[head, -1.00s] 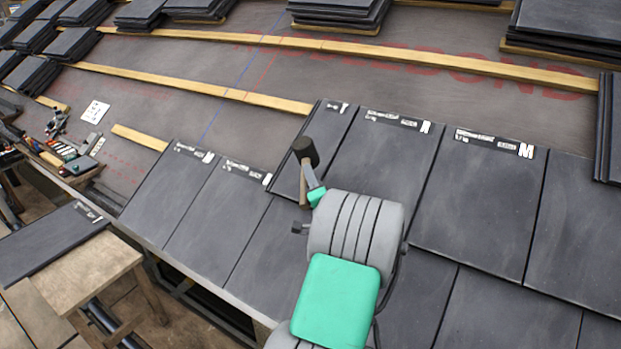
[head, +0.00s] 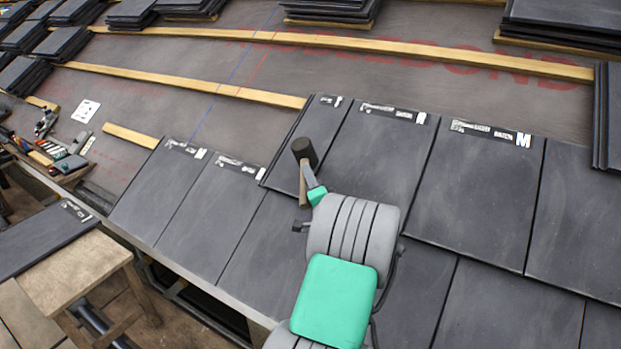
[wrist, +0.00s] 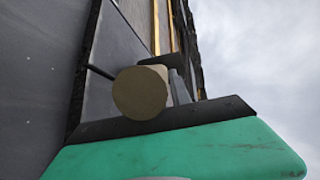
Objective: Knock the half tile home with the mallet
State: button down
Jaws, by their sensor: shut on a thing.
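The mallet has a dark head (head: 304,151) and a pale wooden handle (head: 303,187). My gripper (head: 313,194) is shut on the handle, with the head up. In the wrist view the handle's round butt end (wrist: 140,92) faces the camera and hides much of the head. The half tile (head: 324,124) is the narrow dark tile at the left end of the upper course, beside a full tile (head: 381,140). The mallet head overlaps the half tile in the head view; I cannot tell whether they touch. My arm and the mallet hide its lower part.
Lower-course tiles (head: 215,205) run to the eave at left. Bare battens (head: 200,83) cross the underlay above. Tile stacks (head: 333,10) stand along the top. Tools (head: 60,160) lie at the left edge. A wooden stand (head: 80,275) bears a loose tile (head: 38,238).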

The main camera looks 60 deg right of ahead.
jog(key=shift+a+r+p, duration=0.7)
jog(key=shift+r+p, duration=0.1)
jog(key=shift+r, duration=0.4)
jog(key=shift+a+r+p, duration=0.65)
jog(key=shift+r+p, duration=0.15)
jog(key=shift+r, duration=0.4)
jog(key=shift+a+r+p, duration=0.7)
jog(key=shift+r+p, duration=0.1)
jog(key=shift+r, duration=0.4)
